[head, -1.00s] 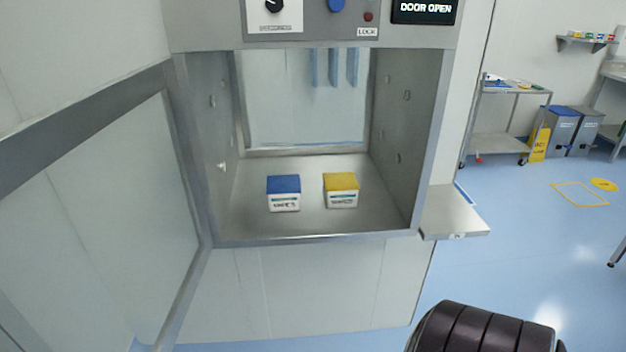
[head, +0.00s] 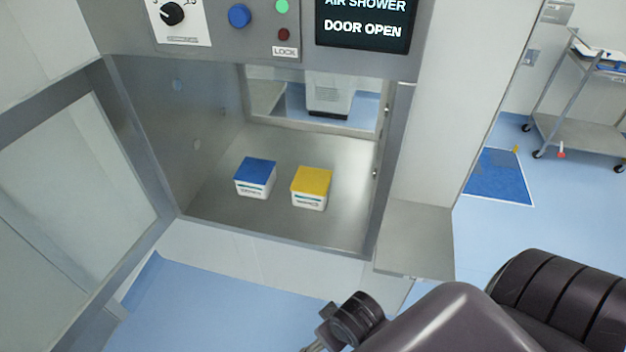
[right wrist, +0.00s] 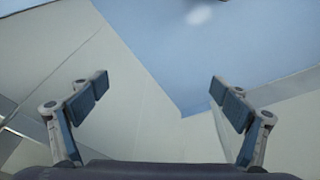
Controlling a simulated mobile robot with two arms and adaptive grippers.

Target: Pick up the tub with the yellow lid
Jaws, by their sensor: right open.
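The tub with the yellow lid (head: 311,187) stands upright on the metal floor of the open pass-through chamber in the head view. A similar white tub with a blue lid (head: 256,177) stands just left of it, with a gap between them. My right arm comes in from the lower right, outside and below the chamber; its gripper end is cut off at the bottom edge. In the right wrist view my right gripper (right wrist: 168,102) is open and empty, with only wall and blue floor beyond its fingers. My left gripper is out of view.
The chamber's glass door (head: 75,190) is swung open to the left. A metal shelf (head: 415,238) juts out right of the opening. A control panel with a screen (head: 365,25) reading DOOR OPEN sits above. A trolley (head: 580,130) stands far right.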

